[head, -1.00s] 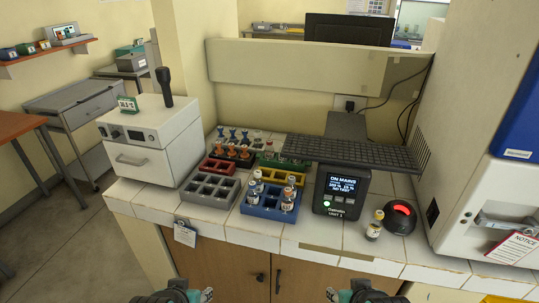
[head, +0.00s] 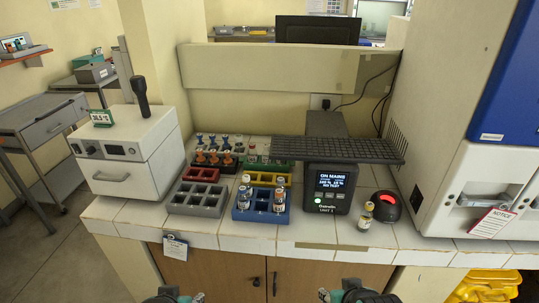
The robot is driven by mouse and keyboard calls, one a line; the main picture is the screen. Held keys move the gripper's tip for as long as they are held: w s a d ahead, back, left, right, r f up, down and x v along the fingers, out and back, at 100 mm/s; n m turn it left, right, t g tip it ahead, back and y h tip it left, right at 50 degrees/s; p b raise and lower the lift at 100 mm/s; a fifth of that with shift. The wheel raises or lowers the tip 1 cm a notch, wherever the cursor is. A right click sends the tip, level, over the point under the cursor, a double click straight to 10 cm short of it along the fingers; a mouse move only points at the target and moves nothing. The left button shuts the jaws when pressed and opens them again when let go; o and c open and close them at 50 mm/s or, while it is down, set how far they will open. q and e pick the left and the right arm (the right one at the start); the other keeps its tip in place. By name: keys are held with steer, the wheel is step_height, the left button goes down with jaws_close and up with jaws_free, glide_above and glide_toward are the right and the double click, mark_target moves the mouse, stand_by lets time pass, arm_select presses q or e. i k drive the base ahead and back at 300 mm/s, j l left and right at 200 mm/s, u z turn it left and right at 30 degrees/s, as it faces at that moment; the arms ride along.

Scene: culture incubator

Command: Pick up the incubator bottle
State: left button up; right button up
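Small bottles with orange or white caps are in view, and I cannot tell which is the incubator bottle. One bottle (head: 366,216) stands upright alone on the white tiled counter, beside a black device with a red light. Several more stand in the blue rack (head: 241,214). The white box with a green temperature display (head: 125,150) at the left looks like the incubator; its front is closed. My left gripper (head: 196,298) and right gripper (head: 326,295) show at the bottom edge, in front of the counter and away from every bottle. Both are mostly cut off.
Grey (head: 197,209), red (head: 207,174) and yellow (head: 264,179) racks stand near the blue one. A dark display unit (head: 329,191) stands under a black mesh shelf (head: 340,149). A large white cabinet (head: 444,130) bounds the right. The counter's front strip is mostly clear.

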mark_target(266, 147)
steer(key=j+z, duration=0.3)
steer(key=j, duration=0.3)
steer(key=j+z, duration=0.25)
steer(key=j, duration=0.25)
steer(key=j+z, duration=0.25)
steer(key=j, duration=0.25)
